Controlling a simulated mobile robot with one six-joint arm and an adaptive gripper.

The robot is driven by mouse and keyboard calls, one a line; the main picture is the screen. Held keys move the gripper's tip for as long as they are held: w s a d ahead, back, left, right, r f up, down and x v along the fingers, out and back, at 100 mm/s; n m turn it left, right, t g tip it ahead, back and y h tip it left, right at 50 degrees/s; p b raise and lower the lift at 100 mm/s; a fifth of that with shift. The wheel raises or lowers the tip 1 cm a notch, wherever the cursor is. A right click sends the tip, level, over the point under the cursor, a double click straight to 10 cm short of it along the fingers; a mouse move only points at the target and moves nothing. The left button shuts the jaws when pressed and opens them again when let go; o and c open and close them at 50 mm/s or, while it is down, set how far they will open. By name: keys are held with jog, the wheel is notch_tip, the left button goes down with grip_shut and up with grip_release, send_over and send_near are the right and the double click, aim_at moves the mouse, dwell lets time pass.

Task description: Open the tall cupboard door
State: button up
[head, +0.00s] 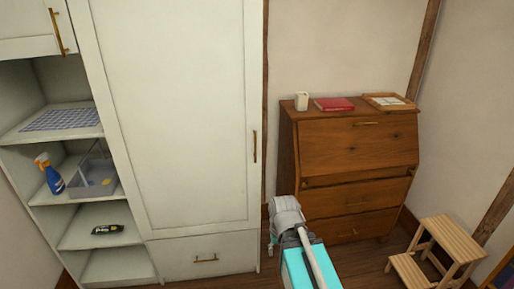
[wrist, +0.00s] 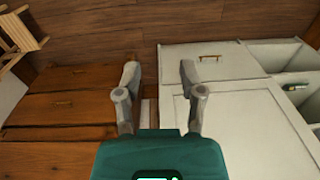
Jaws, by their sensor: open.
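The tall cupboard door (head: 172,110) is a white framed panel, and it looks shut, flush with the cupboard front. Its upright brass handle (head: 254,146) is on the door's right edge. My gripper (wrist: 160,72) is open and empty in the wrist view, with two grey fingers spread apart. In the wrist view the picture is upside down, and the door (wrist: 250,125) lies to the right of the fingers; its handle cannot be made out there. In the head view my arm's end is low, right of the cupboard and below the handle; the fingertips are not clear.
A white drawer (head: 205,258) sits below the door. Open shelves at left hold a spray bottle (head: 49,174) and a grey caddy (head: 92,180). A wooden bureau (head: 355,150) stands to the right, with a step stool (head: 437,252) beside it.

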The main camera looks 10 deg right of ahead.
jog(key=w+a+r+m+t+y+b, duration=0.2)
jog(key=w+a+r+m+t+y, duration=0.15)
jog(key=w+m, duration=0.5)
jog(key=w+a+r+m+t+y+b, duration=0.2)
jog(key=w+a+m+t+y, duration=0.25)
jog(key=w, duration=0.65)
jog(key=w+d+r+m+t+h+b, duration=0.1)
jog(key=w+d+r+m+t+h, duration=0.1)
jog(key=m, duration=0.8)
jog(key=w+d+r+m+t+h+b, duration=0.1)
jog(key=w+d+r+m+t+h, duration=0.2)
jog(key=w+d+m+t, duration=0.4)
jog(key=w+d+r+m, duration=0.1)
jog(key=w+m, duration=0.2)
jog(key=shift+d+r+m, duration=0.25)
jog(key=shift+r+m, duration=0.05)
jog(key=shift+r, duration=0.1)
jog(key=shift+w, duration=0.1)
jog(key=w+a, duration=0.1)
jog(key=w, duration=0.3)
jog(key=w+a, duration=0.1)
jog(key=w, duration=0.8)
jog(key=shift+w+a, duration=0.1)
jog(key=shift+a, duration=0.3)
jog(key=shift+c, duration=0.3)
grip_shut()
